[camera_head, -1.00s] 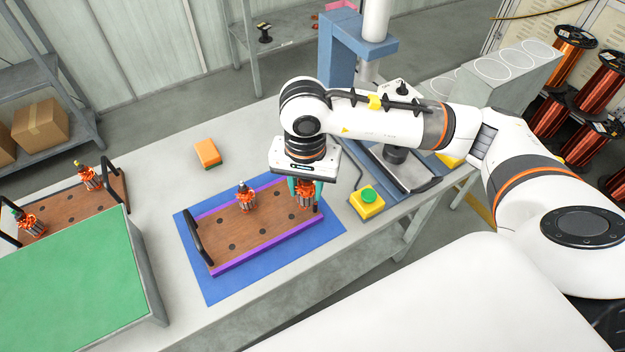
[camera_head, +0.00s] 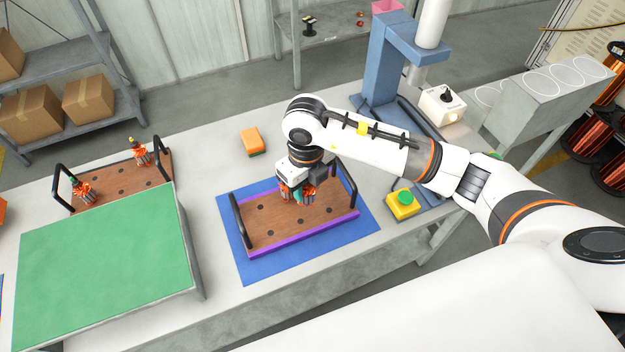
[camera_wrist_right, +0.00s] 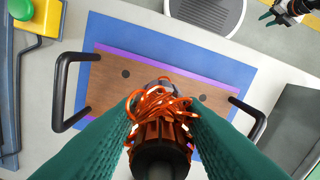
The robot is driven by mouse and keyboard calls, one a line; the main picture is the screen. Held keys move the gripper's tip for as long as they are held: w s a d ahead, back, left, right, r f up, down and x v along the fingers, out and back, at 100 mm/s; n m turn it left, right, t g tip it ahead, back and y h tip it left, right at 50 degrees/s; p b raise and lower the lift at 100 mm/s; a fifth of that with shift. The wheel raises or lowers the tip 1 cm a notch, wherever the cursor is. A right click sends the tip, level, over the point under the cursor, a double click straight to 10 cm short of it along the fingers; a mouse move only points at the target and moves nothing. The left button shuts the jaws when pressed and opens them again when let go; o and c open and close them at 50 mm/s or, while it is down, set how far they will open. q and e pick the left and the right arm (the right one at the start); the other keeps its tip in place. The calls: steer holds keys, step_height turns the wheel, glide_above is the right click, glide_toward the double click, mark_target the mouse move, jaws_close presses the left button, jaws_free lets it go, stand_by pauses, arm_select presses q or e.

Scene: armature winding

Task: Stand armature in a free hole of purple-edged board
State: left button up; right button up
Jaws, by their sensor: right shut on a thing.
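The purple-edged board (camera_head: 315,235) is a brown plank with dark holes and two black handles. It lies on a blue mat and also shows in the wrist view (camera_wrist_right: 110,93). My right gripper (camera_head: 298,194) is over the back middle of the board. Its teal fingers are shut on a copper-wound armature (camera_wrist_right: 160,125), held upright with its dark shaft end toward the camera. Whether its lower end is in a hole is hidden.
Open holes show along the board's front. The blue mat (camera_head: 245,268) surrounds it. A second board (camera_head: 120,182) with two armatures stands behind a green-topped box (camera_head: 105,255). An orange sponge (camera_head: 252,140) and a yellow button box (camera_head: 402,205) lie nearby. A blue press frame (camera_head: 385,70) stands behind.

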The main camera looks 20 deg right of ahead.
mark_target(300, 209)
steer(key=m, duration=0.2)
steer(key=f+m, duration=0.1)
steer(key=m, duration=0.1)
steer(key=a+m, duration=0.1)
steer(key=m, duration=0.2)
steer(key=shift+w+f+p, duration=0.2)
steer(key=shift+w+p, duration=0.15)
steer(key=m, duration=0.1)
steer(key=f+m, duration=0.1)
steer(key=m, duration=0.1)
steer(key=shift+w+a+m, duration=0.1)
steer(key=shift+m, duration=0.2)
steer(key=m, duration=0.3)
steer(key=shift+w+a+f, duration=0.1)
steer(key=shift+a+f, duration=0.05)
steer(key=shift+f, duration=0.25)
steer(key=shift+f+b, duration=1.75)
steer(key=shift+f, duration=0.8)
steer(key=shift+f+b, duration=0.8)
steer(key=shift+f, duration=0.3)
steer(key=o, duration=1.2)
